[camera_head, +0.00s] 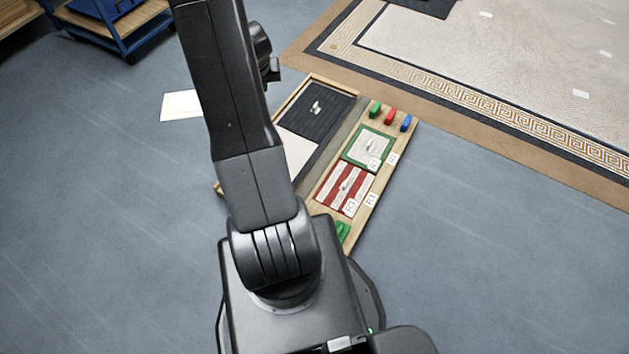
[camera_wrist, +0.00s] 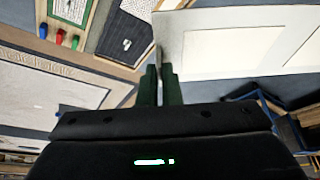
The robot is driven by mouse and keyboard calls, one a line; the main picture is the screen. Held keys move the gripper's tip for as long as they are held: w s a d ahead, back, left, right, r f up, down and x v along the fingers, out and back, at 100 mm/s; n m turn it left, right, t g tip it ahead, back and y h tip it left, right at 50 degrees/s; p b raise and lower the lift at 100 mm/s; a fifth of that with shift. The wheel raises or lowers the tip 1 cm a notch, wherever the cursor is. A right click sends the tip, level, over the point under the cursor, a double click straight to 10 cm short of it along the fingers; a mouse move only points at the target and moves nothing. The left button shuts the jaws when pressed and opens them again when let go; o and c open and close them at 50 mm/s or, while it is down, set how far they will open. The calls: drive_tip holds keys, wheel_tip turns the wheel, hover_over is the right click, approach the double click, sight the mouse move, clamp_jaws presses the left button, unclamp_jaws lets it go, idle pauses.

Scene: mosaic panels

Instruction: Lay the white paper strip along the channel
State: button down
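In the wrist view, my gripper (camera_wrist: 160,70) has its dark green fingers close together, with a thin pale sliver between them. I cannot make out whether they grip it. A large whitish sheet (camera_wrist: 172,45) with a paler rectangle inside it extends right from the fingertips. In the head view, a cream-white sheet (camera_head: 181,105) shows left of my arm, over the floor. I cannot tell which pale piece is the white paper strip. The grey channel (camera_head: 336,142) runs lengthwise through the wooden tray (camera_head: 385,187), between its panel rows. My arm hides the gripper in the head view.
The tray holds a dark panel (camera_head: 318,108), a white panel (camera_head: 294,150), a green-bordered panel (camera_head: 386,153) and a red-striped panel (camera_head: 337,192). Green, red (camera_head: 390,116) and blue pieces stand at its end. A blue-framed cart (camera_head: 125,42) is at upper left. Open floor lies around.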

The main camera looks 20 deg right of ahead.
drive_tip(key=w+a+f+m+g+h+b, duration=0.15)
drive_tip(key=f+m+b, duration=0.25)
drive_tip(key=f+b, duration=0.5)
drive_tip(key=w+f+m+h+b, duration=0.1)
drive_tip(key=w+f+m+b, duration=0.2)
drive_tip(key=f+b, duration=0.55)
drive_tip(key=shift+s+d+f+m+g+b, duration=0.95)
drive_tip(key=shift+f+m, duration=2.15)
drive_tip(key=shift+f, duration=4)
drive_tip(key=shift+s+d+f+m+g+b, duration=0.4)
drive_tip(key=shift+s+d+f+m+g, duration=1.85)
drive_tip(key=shift+f, duration=4.9)
drive_tip(key=shift+s+d+f+m+t+b, duration=0.1)
drive_tip(key=shift+s+d+f+m+b, duration=0.55)
drive_tip(key=shift+f+m, duration=4.9)
wheel_tip(320, 180, down, 3)
drive_tip(key=n, duration=0.3)
drive_tip(key=shift+w, duration=0.1)
